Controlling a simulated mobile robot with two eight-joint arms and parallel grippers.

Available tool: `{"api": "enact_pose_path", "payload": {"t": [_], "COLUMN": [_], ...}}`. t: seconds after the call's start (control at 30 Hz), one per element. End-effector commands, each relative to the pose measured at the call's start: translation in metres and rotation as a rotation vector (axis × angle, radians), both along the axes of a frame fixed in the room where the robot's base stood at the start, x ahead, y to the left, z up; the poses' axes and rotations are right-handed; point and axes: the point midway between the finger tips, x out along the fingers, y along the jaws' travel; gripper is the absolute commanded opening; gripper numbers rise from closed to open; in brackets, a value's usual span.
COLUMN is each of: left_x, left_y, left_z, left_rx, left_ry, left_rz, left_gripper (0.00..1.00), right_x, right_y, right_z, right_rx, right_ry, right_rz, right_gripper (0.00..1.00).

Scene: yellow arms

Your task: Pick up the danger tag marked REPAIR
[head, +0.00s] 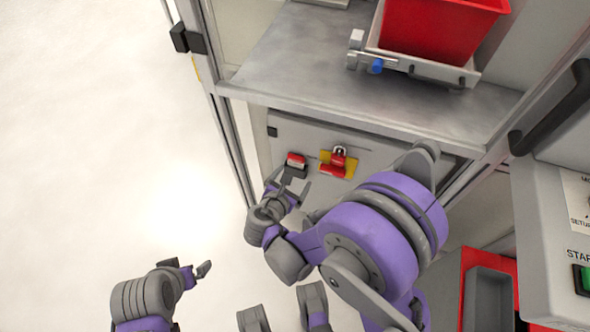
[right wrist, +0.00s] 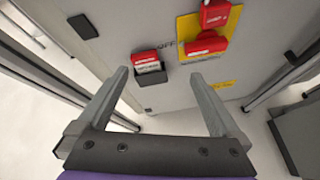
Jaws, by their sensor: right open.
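A red-and-white tag (head: 296,160) stands in a small dark holder (head: 294,171) on the grey panel below the shelf. In the right wrist view the tag (right wrist: 147,61) shows a red top and a white lower part; its lettering is too small to read. My right gripper (head: 288,188) is open and empty. Its two fingers (right wrist: 158,90) point at the panel, with the tag ahead between them, apart from both. My left gripper (head: 197,272) is low at the left, away from the panel; its jaw opening is unclear.
A yellow plate (head: 350,167) with a red lock (head: 338,157) and red handle (head: 333,171) sits just right of the holder. Above, the grey shelf (head: 300,60) juts out, bearing a red bin (head: 440,28). A machine with a green button (head: 584,278) stands at right. The left floor is clear.

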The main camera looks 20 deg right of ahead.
Motion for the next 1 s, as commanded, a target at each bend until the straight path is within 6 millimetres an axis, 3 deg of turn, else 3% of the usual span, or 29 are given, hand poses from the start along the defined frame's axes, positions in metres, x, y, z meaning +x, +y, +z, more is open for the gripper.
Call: {"api": "enact_pose_path", "payload": {"t": [0.03, 0.27, 0.5, 0.83, 1.0], "left_x": [0.001, 0.002, 0.002, 0.002, 0.003], "left_y": [0.000, 0.000, 0.000, 0.000, 0.000], "left_z": [-0.013, -0.026, -0.029, -0.032, -0.036], "left_rx": [0.000, 0.000, 0.000, 0.000, 0.000], "left_ry": [0.005, 0.009, 0.010, 0.011, 0.013], "left_rz": [0.000, 0.000, 0.000, 0.000, 0.000], "left_gripper": [1.00, 1.00, 1.00, 1.00, 1.00], "right_x": [0.005, 0.014, 0.042, 0.062, 0.082], "right_y": [0.011, 0.027, 0.008, -0.006, -0.020], "right_z": [-0.019, -0.039, -0.052, -0.060, -0.069], "right_rx": [-0.078, -0.273, -0.285, -0.283, -0.282], "right_ry": [0.012, 0.035, 0.037, 0.036, 0.036], "right_rz": [0.054, 0.161, 0.164, 0.165, 0.163], "right_gripper": [1.00, 1.00, 1.00, 1.00, 1.00]}}
